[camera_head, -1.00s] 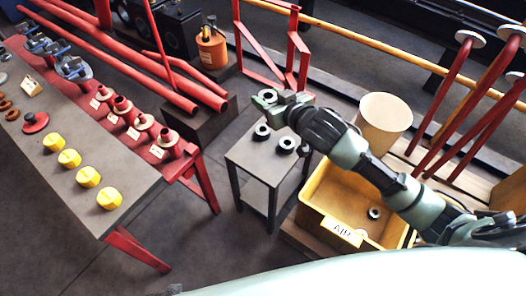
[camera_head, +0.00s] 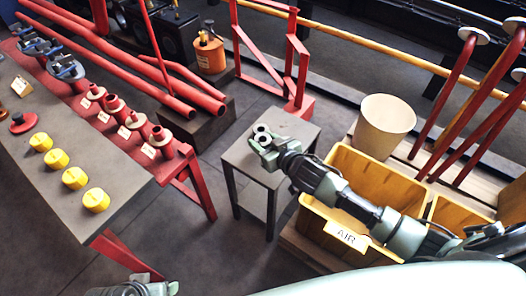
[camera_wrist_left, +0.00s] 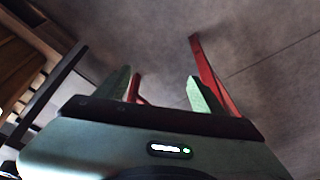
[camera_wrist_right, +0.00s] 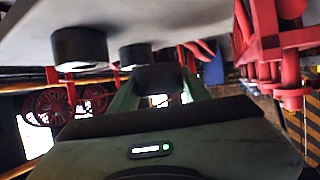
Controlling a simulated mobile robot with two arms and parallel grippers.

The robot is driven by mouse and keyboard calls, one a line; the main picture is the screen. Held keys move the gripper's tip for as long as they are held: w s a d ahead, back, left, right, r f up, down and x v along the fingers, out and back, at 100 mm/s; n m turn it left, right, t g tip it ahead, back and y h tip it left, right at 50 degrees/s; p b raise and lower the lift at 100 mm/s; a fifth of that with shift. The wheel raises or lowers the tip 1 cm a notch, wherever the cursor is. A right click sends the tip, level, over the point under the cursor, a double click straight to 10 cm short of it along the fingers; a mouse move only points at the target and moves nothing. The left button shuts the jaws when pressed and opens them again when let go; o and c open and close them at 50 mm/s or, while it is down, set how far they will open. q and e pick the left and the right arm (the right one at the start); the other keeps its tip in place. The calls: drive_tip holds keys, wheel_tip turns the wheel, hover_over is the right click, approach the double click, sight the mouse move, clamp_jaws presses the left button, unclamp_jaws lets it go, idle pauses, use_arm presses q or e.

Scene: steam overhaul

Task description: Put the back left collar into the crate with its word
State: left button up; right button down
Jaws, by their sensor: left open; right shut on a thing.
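My right gripper (camera_head: 258,147) is over the small grey table (camera_head: 233,158), shut on a dark collar (camera_wrist_right: 160,78) in the right wrist view. Two more dark collars, a nearer one (camera_wrist_right: 80,48) and a farther one (camera_wrist_right: 136,54), stand on the tabletop beside it. In the head view a pale-topped ring (camera_head: 261,129) shows at the jaws; my gripper and arm hide other collars. The yellow crate (camera_head: 347,158) bears the word AIR (camera_head: 346,237); my right arm crosses over it. My left gripper (camera_wrist_left: 160,88) is open and empty, above the floor.
Another yellow crate (camera_head: 458,214) adjoins on the right; its word is not visible. A cream bucket (camera_head: 384,125) and red levers stand behind. A long bench (camera_head: 75,125) with yellow caps and red fittings is at left. Floor between bench and table is clear.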

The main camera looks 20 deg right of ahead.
drive_tip(key=shift+f, duration=0.5)
wheel_tip(320, 180, down, 2)
drive_tip(key=shift+f+b, duration=0.2)
drive_tip(key=shift+b, duration=0.45)
drive_tip(key=shift+f, duration=0.2)
use_arm(q)
drive_tip(key=v, duration=0.4)
drive_tip(key=shift+a, duration=0.1)
use_arm(e)
drive_tip(key=shift+f, duration=0.1)
drive_tip(key=c, duration=1)
unclamp_jaws()
drive_tip(key=shift+f, duration=0.1)
drive_tip(key=shift+o, duration=0.2)
